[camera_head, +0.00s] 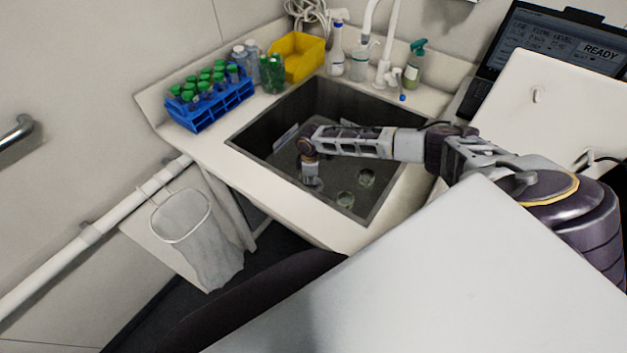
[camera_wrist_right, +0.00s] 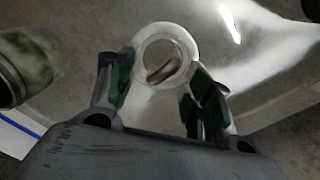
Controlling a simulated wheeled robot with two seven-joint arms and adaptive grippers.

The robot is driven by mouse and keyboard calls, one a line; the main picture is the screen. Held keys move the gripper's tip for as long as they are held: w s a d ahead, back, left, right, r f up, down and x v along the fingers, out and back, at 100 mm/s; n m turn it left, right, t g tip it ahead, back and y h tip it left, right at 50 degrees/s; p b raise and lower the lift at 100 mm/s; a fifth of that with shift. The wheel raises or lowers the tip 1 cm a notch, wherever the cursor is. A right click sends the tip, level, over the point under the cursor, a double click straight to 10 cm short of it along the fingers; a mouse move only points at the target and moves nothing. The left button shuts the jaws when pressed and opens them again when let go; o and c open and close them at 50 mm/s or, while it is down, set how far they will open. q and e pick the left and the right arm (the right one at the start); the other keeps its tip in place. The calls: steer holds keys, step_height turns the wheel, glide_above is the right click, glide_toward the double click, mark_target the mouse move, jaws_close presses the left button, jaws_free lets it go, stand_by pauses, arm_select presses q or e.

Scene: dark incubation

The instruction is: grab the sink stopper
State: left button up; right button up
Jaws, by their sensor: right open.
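My right gripper (camera_head: 312,183) reaches down into the dark sink (camera_head: 262,118), near its floor toward the front. In the right wrist view the gripper (camera_wrist_right: 155,82) is open, its two green-padded fingers apart. A pale round ring with a metallic piece in its middle, which looks like the sink stopper (camera_wrist_right: 188,50), shows between and just beyond the fingertips. I cannot tell whether the fingers touch it. In the head view the stopper cannot be made out, as the gripper covers that spot. My left gripper is in neither view.
Two round glass-like vessels (camera_head: 367,178) (camera_head: 345,199) stand in the sink right of the gripper. A blue rack (camera_head: 212,108) of green-capped tubes, a yellow bin (camera_head: 298,57) and bottles line the counter. A laptop (camera_head: 556,40) stands at the right.

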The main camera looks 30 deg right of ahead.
jaws_close()
steer(key=shift+r, duration=0.1)
stand_by(0.3)
step_height(320, 180, up, 10)
stand_by(0.7)
stand_by(0.3)
